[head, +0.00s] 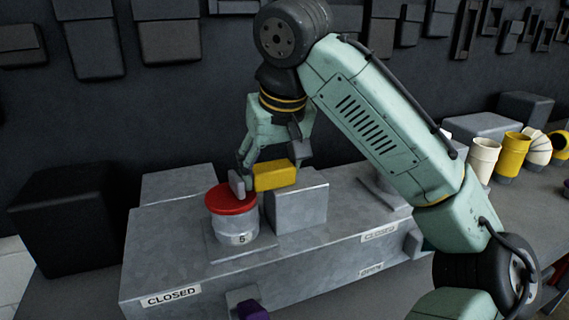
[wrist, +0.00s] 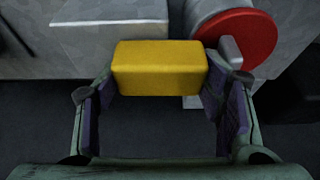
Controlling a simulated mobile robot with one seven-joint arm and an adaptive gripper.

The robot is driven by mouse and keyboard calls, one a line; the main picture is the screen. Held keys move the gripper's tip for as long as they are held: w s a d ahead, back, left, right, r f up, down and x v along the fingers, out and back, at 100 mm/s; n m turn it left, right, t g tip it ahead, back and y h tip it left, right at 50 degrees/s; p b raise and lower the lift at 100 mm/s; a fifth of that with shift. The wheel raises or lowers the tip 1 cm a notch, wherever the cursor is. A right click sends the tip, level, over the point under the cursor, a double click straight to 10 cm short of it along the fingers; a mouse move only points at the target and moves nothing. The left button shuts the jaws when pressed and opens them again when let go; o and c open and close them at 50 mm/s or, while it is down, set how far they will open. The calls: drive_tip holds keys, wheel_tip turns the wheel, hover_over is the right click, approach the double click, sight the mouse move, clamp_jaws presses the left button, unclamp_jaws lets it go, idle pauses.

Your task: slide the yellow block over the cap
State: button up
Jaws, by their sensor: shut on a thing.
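The yellow block (head: 275,176) is between the fingers of my gripper (head: 268,166), which is shut on it. In the wrist view the yellow block (wrist: 160,68) spans the gap between the fingers (wrist: 160,105). The round red cap (head: 231,202) sits on a grey cylinder marked 5 (head: 235,228), left of the block. The red cap (wrist: 250,45) is at upper right in the wrist view, with a small grey tab (wrist: 230,52) at its edge. The block is beside the cap, not over it. I cannot tell whether it touches the grey upright piece (head: 300,208) below it.
The cylinder stands on a long grey duct box (head: 180,260) with a "CLOSED" label (head: 171,297). A purple knob (head: 252,309) is at its front. A black box (head: 70,215) stands at left. Yellow and cream pipe pieces (head: 514,155) stand at far right.

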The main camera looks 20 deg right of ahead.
drive_tip(key=o, duration=1.7)
drive_tip(key=shift+a, duration=0.2)
drive_tip(key=shift+d+v, duration=0.2)
drive_tip(key=shift+v, duration=3.8)
drive_tip(key=shift+s+f, duration=0.1)
